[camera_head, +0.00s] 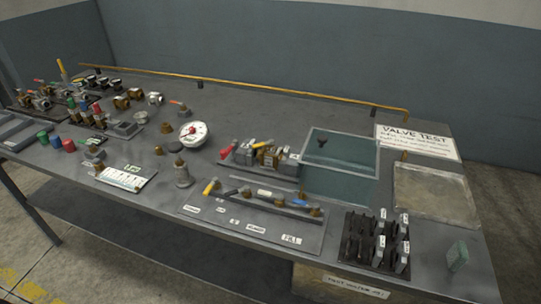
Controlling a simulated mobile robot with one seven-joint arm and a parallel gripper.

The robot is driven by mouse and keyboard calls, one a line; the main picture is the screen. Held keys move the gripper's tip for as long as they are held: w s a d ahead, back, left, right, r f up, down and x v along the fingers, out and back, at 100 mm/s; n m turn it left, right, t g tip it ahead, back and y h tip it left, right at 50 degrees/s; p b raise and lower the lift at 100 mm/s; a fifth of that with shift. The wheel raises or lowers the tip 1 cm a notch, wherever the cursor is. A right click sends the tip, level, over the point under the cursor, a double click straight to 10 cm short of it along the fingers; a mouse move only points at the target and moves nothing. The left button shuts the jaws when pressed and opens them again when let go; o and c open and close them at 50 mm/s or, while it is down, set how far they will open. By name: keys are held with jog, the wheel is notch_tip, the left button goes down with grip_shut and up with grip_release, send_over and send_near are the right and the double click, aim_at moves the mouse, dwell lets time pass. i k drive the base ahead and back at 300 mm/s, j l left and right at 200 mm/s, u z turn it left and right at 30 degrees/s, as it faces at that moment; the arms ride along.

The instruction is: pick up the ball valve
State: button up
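Several small valves and fittings are on the grey workbench (330,100), and I cannot tell which one is the ball valve. A brass valve-like body (268,158) sits in a metal fixture (243,155), with a red handle (228,149) at its left end. A small fitting with an orange-red lever (179,105) stands behind the white dial gauge (193,133). More valves with coloured handles (75,108) cluster at the far left, too small to tell apart. My gripper is not in view.
An open tank (340,185) stands right of the fixture, beside the VALVE TEST sign (417,142) and a shallow tray (434,194). A yellow pipe (240,87) runs along the back edge.

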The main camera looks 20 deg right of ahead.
aim_at(267, 160)
jog(key=i+z, duration=0.25)
jog(key=z, duration=0.15)
jog(key=i+z, duration=0.3)
jog(key=z, duration=0.15)
jog(key=i+j+z, duration=0.1)
jog(key=i+z, duration=0.15)
jog(key=z, duration=0.15)
